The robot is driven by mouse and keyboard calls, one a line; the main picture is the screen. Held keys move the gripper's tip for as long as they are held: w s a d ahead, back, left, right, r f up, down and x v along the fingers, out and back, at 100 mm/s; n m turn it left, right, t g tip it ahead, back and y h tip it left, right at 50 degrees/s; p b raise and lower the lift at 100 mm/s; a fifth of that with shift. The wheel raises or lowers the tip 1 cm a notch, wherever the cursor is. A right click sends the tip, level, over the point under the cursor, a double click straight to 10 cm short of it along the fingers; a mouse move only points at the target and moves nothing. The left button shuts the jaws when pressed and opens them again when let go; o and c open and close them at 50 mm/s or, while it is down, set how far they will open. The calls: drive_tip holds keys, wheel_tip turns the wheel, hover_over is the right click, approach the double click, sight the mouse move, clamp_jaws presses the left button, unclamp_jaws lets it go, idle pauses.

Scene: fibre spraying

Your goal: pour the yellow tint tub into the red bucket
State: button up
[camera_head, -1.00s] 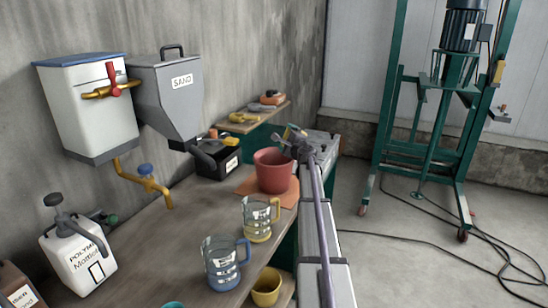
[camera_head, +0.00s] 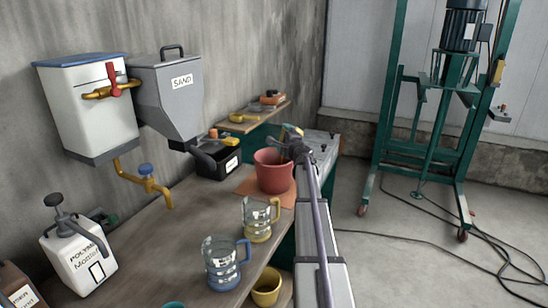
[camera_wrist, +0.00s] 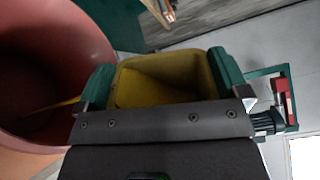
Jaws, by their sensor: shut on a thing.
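The yellow tint tub (camera_wrist: 165,88) is between the two green-padded fingers of my gripper (camera_wrist: 162,76) in the wrist view, with its open mouth and yellow inside showing. My gripper is shut on it. The red bucket (camera_wrist: 75,40) is right beside the tub, on the left of the wrist view. A thin yellow streak lies across the bucket's dark inside. In the head view, the red bucket (camera_head: 272,174) stands upright on an orange mat at the far end of the bench. My gripper (camera_head: 291,140) is over its right rim there; the tub is mostly hidden.
Two clear jugs, one yellow-trimmed (camera_head: 257,222) and one blue-trimmed (camera_head: 222,265), stand on the bench nearer me. A black box (camera_head: 218,160) is left of the bucket. Another yellow tub (camera_head: 266,288) is below the bench edge. A green stand (camera_head: 430,120) is on the right.

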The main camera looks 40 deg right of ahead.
drive_tip(key=shift+w+a+n, duration=0.15)
drive_tip(key=shift+a+n, duration=0.25)
drive_tip(key=shift+a, duration=0.05)
drive_tip(key=shift+w+a+f+n+b, duration=0.1)
drive_tip(key=shift+a+f+n+b, duration=0.2)
drive_tip(key=shift+f+n+b, duration=0.45)
idle(0.7)
drive_tip(key=shift+w+a+r+n, duration=0.15)
drive_tip(key=shift+a+n, duration=0.15)
drive_tip(key=shift+n, duration=0.55)
idle(0.5)
drive_tip(key=shift+a+r+n+p, duration=0.3)
drive_tip(key=shift+r+n+p, duration=0.4)
drive_tip(key=shift+n+p, duration=0.15)
idle(0.6)
drive_tip(key=shift+w+a+f+n, duration=0.1)
drive_tip(key=shift+a+n, duration=0.15)
drive_tip(key=shift+n, duration=0.45)
drive_tip(key=shift+w+a+f+n, duration=0.1)
drive_tip(key=shift+a+n, duration=0.15)
drive_tip(key=shift+n, duration=0.4)
idle(0.7)
